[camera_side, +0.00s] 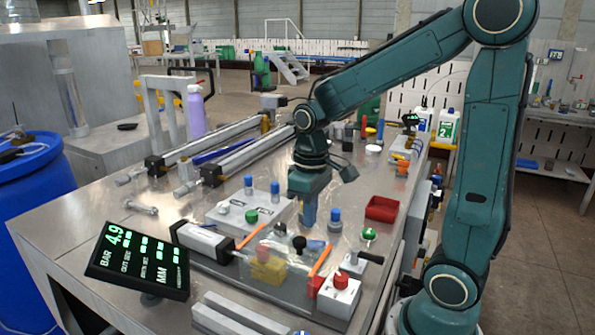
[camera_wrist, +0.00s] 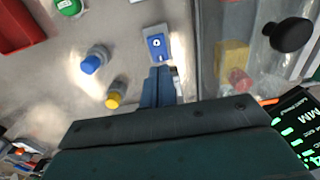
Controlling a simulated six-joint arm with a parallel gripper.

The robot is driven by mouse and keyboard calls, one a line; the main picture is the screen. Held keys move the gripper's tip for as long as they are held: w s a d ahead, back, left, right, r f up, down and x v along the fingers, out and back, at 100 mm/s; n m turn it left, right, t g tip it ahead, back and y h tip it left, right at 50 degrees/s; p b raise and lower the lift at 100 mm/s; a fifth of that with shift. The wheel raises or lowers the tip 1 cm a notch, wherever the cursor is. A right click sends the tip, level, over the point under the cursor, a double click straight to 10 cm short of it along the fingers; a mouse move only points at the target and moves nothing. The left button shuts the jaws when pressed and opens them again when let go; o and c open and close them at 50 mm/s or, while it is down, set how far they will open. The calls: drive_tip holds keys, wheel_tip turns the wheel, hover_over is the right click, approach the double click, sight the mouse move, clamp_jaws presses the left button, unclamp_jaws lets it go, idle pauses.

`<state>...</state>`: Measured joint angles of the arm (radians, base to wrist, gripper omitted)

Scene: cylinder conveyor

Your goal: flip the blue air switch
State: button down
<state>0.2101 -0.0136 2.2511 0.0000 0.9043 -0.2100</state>
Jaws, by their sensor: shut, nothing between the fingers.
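The blue air switch (camera_wrist: 157,44) is a small blue rectangle with a round white mark, set on a grey plate, at the upper middle of the wrist view. My gripper (camera_wrist: 159,72) is shut and empty, pointing down, with its fingertips just below the switch's near edge in that view. I cannot tell whether they touch it. In the side view my gripper (camera_side: 309,222) is low over the metal bench, and I cannot clearly make out the switch there.
A blue-capped cylinder (camera_wrist: 94,61) and a yellow-capped one (camera_wrist: 115,97) stand close left in the wrist view. A red tray (camera_side: 381,209) is to the right in the side view. A black knob (camera_wrist: 289,34) and a lit display (camera_side: 140,260) are nearby.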

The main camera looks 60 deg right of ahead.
drive_tip(key=shift+r, duration=1.25)
drive_tip(key=s+a+r+t, duration=0.5)
drive_tip(key=s+a+r, duration=0.1)
drive_tip(key=s, duration=0.4)
drive_tip(key=shift+s+r+t, duration=0.15)
drive_tip(key=shift+s+t, duration=0.05)
drive_tip(key=shift+t, duration=0.1)
